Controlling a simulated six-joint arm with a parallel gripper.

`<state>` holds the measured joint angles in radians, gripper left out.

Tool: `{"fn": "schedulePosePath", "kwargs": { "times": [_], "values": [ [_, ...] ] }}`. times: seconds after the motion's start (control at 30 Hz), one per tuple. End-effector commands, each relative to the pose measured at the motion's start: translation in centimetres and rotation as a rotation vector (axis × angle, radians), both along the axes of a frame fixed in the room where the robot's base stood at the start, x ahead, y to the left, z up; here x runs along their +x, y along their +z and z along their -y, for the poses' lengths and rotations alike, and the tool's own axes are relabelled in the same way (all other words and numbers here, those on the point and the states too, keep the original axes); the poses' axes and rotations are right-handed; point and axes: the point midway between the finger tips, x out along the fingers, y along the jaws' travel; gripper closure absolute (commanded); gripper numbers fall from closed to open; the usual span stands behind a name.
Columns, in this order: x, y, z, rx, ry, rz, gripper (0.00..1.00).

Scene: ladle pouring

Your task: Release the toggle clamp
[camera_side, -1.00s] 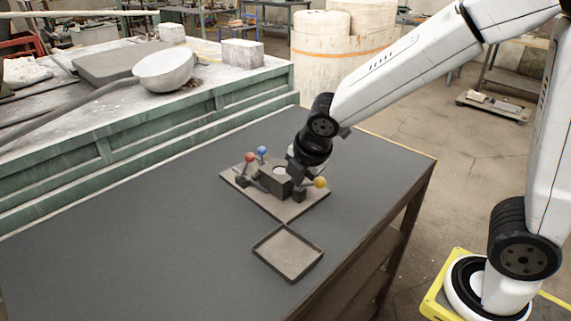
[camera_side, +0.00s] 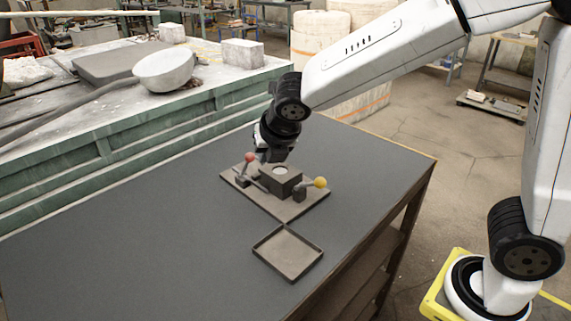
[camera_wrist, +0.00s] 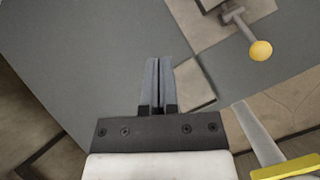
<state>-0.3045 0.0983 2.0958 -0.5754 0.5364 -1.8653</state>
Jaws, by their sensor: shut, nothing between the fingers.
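A fixture plate (camera_side: 290,210) on the dark table carries a dark block (camera_side: 283,181) with a pale round top, and clamp levers with coloured knobs around it. The red knob (camera_side: 249,157) is at its left and the yellow knob (camera_side: 320,182) at its right, on a slanted lever. The yellow knob also shows at upper right in the wrist view (camera_wrist: 261,50). The blue knob is hidden behind my gripper (camera_side: 272,158), which is above the back of the plate. In the wrist view its fingers (camera_wrist: 157,62) are together and empty.
A shallow square tray (camera_side: 288,253) lies in front of the plate. The table (camera_side: 150,240) is clear at the left. A green-sided bench (camera_side: 150,135) with a ladle (camera_side: 165,70) stands behind.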

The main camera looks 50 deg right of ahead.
Motion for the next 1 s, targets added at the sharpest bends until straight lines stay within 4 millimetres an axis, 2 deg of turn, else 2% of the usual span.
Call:
{"fn": "schedulePosePath", "kwargs": {
  "times": [0.47,1.0],
  "values": [
    [0.4,-0.7,0.1,0.002,-0.004,-0.001,1.0],
    [3.2,-5.4,0.9,0.001,-0.004,-0.001,1.0]
  ]
}}
